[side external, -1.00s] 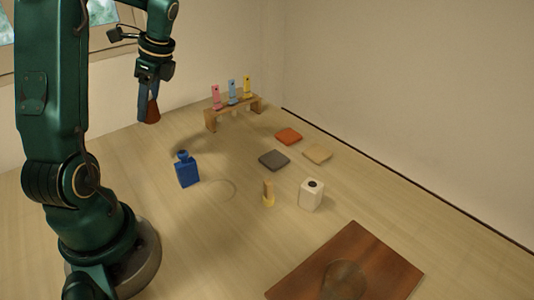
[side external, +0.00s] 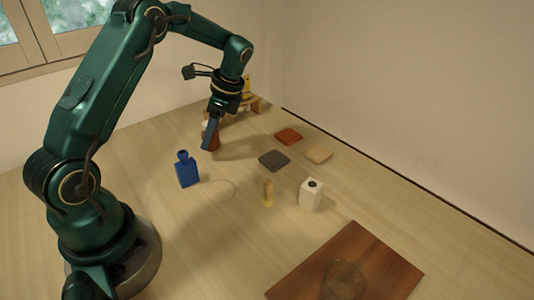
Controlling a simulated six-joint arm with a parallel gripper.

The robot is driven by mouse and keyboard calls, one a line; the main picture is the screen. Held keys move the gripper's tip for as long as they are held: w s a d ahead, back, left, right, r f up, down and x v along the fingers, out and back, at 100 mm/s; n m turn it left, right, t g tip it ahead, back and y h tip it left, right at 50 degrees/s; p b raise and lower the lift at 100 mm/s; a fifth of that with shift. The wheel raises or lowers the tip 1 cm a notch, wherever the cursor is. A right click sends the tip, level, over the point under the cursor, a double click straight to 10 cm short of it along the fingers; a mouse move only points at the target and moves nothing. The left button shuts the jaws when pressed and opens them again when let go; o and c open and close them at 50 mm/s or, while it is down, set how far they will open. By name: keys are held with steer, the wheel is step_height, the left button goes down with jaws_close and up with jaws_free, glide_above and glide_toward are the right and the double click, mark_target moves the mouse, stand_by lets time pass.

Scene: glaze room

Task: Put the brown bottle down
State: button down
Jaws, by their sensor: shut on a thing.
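The brown bottle (side external: 215,142) is in my gripper (side external: 211,136), low over the table, left of the dark grey tile. The jaws are shut on it, and a blue finger covers part of its near side. Its lower end is close to the tabletop; I cannot tell whether it touches.
A blue bottle (side external: 187,170) stands to the left. A wooden rack (side external: 257,104) with a yellow piece (side external: 248,85) is partly hidden behind my arm. Orange (side external: 288,137), grey (side external: 273,160) and beige (side external: 318,154) tiles lie to the right. A white bottle (side external: 311,194), a yellow piece (side external: 268,194) and a brown board (side external: 385,262) are nearer.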

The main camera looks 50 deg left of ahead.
steer(key=shift+f, duration=1.2)
steer(key=shift+f, duration=0.2)
steer(key=shift+c, duration=1.6)
jaws_free()
steer(key=shift+r, duration=0.1)
